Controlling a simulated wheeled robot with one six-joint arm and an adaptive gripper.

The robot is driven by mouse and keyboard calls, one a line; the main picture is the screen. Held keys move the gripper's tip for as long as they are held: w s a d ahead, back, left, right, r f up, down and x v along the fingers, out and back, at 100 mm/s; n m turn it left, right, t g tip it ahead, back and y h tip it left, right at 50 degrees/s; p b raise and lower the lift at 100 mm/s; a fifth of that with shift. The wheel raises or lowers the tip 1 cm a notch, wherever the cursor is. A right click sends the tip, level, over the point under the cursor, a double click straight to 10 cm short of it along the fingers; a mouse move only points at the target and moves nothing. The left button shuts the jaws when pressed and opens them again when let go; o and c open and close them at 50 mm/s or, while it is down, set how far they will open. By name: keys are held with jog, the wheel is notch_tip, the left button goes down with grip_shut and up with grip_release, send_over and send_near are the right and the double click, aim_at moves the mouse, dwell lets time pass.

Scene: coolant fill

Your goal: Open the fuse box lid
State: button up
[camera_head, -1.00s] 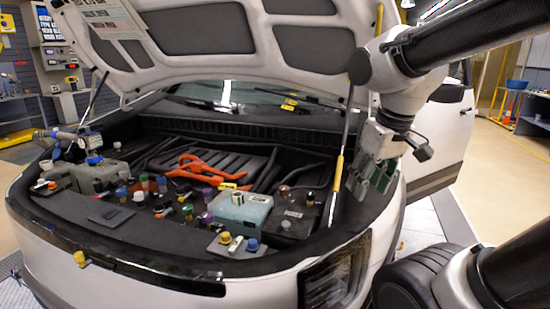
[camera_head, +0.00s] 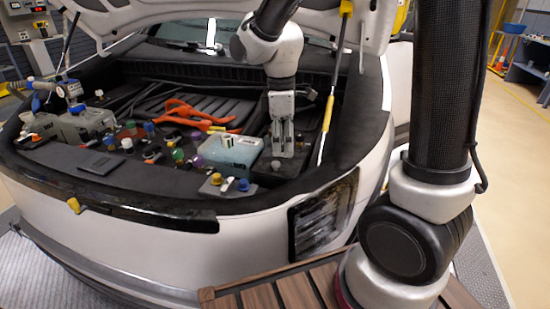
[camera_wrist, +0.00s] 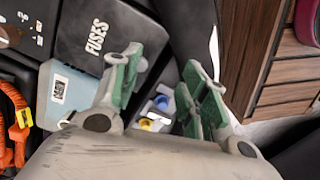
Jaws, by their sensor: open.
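The fuse box lid (camera_wrist: 98,38) is a flat black panel lettered "FUSES" at the top of the wrist view. It looks shut. In the head view the black fuse box (camera_head: 270,169) stands to the right of the pale blue tank, partly hidden by my gripper. My gripper (camera_head: 284,153) points down over the box in the head view. In the wrist view its two green-padded fingers (camera_wrist: 163,70) are apart with nothing held between them. The left finger overlaps the lid's lower right corner in that view; I cannot tell whether it touches.
The pale blue tank (camera_head: 228,150) is beside the fuse box. Yellow (camera_head: 216,179) and blue (camera_head: 243,185) caps stand in front. Orange cables (camera_head: 190,113) lie behind. The yellow-sleeved hood strut (camera_head: 329,112) rises close to my gripper's right.

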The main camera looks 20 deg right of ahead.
aim_at(276, 163)
jog(key=w+n, duration=0.1)
jog(key=n, duration=0.1)
jog(key=w+a+n, duration=0.1)
jog(key=shift+w+r+n+t, duration=0.3)
jog(key=shift+r+n, duration=0.05)
jog(key=shift+n, duration=0.05)
jog(key=shift+w+n, duration=0.15)
jog(key=shift+n, duration=0.85)
jog(key=shift+f, duration=0.2)
notch_tip(276, 163, down, 7)
jog(key=shift+f, duration=0.2)
jog(key=shift+c, duration=0.4)
grip_shut()
